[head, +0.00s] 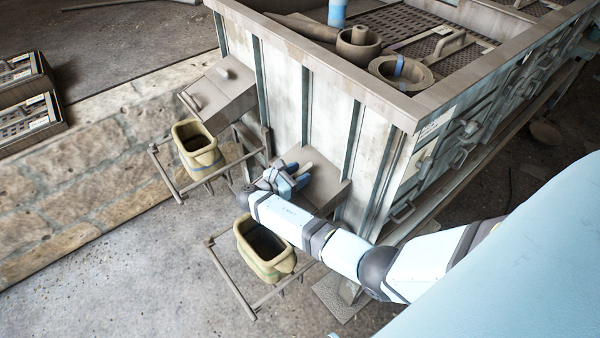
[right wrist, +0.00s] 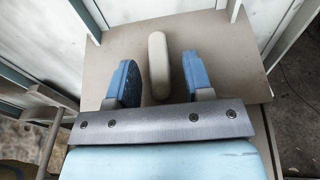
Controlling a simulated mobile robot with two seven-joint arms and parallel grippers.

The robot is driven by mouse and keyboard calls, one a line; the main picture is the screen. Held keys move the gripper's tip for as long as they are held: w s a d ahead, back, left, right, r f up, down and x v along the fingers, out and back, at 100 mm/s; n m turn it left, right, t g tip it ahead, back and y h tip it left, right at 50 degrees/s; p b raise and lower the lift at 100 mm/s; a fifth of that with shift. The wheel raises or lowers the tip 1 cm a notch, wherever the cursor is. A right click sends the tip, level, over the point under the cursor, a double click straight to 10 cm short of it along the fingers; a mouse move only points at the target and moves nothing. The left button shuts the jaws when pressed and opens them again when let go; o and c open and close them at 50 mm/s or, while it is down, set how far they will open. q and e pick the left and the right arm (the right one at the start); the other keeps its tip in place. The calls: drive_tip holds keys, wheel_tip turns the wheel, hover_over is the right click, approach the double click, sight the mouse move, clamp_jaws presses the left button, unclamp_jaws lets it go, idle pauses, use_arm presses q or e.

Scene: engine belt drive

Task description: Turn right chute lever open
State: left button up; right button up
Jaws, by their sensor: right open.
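The right chute (head: 325,188) juts from the side of the large pale container, partly behind my right arm. Its lever (right wrist: 158,65) is a rounded pale bar standing between the two blue fingers of my right gripper (right wrist: 157,82) in the right wrist view. Gaps show on both sides of the lever, so the open fingers flank it without visible touch. In the head view my right gripper (head: 292,176) is at the chute, and the lever is mostly hidden there. My left gripper is not in view.
The left chute (head: 222,100) has its own small lever (head: 222,72). A yellowish bucket (head: 199,158) stands below it, and another bucket (head: 268,270) stands near the right chute, both on metal frames. A stone wall (head: 90,185) runs at left. The floor at lower left is clear.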

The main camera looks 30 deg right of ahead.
drive_tip(key=a, duration=0.4)
drive_tip(key=a+r, duration=0.1)
drive_tip(key=a, duration=0.2)
drive_tip(key=s+a, duration=0.1)
drive_tip(key=a, duration=0.3)
drive_tip(key=shift+a+r, duration=0.15)
drive_tip(key=shift+a, duration=0.2)
drive_tip(key=shift+a+r, duration=0.1)
drive_tip(key=shift+a, duration=0.5)
